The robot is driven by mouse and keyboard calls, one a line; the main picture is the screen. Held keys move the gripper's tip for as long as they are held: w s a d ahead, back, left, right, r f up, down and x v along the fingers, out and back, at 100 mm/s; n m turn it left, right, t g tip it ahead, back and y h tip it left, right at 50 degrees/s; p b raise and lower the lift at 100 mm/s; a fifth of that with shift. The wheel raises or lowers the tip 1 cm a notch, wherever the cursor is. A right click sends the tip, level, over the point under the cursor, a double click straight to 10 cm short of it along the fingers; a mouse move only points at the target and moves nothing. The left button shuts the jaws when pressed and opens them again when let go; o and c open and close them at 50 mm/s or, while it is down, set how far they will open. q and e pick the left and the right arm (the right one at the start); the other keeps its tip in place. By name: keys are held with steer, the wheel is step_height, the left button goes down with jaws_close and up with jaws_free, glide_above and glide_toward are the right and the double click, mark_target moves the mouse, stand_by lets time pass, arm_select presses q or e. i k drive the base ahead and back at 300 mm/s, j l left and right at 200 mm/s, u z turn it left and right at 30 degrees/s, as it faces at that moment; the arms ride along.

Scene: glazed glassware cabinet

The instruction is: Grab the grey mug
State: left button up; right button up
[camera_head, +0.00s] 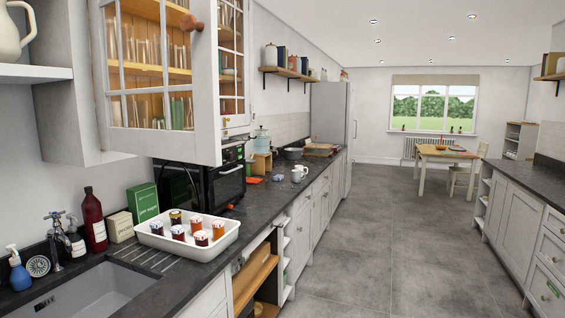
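Pale mugs (297,175) stand close together on the dark worktop, at its front edge past the black oven. They are small in the view, and I cannot tell whether one of them is grey or white. Neither of my grippers is in view.
A glazed cabinet door (163,75) stands open at upper left, with glasses behind it. A white tray of jars (155,237) sits beside the sink (85,295). A black oven (225,180) is on the worktop (262,197). The grey floor (375,235) is clear.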

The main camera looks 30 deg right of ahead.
mark_target(295, 174)
steer(key=i+l, duration=0.2)
steer(key=l, duration=0.15)
steer(key=i+l+u, duration=0.1)
steer(key=l, duration=0.2)
steer(key=i+l, duration=0.25)
steer(key=l, duration=0.15)
steer(key=i+l+u, duration=0.1)
steer(key=l, duration=0.25)
steer(key=i+l+u, duration=0.15)
steer(key=l, duration=0.4)
steer(key=i+l+u, duration=0.15)
steer(key=i+l, duration=0.15)
steer(key=l, duration=0.25)
steer(key=i+l+u, duration=0.1)
steer(key=l, duration=0.5)
steer(key=i+l+u, duration=0.15)
steer(key=l, duration=0.45)
steer(key=i+l+u, duration=0.15)
steer(key=l, duration=0.5)
steer(key=i+l+u, duration=0.15)
steer(key=l, duration=0.5)
steer(key=i+l+u, duration=0.15)
steer(key=l, duration=0.45)
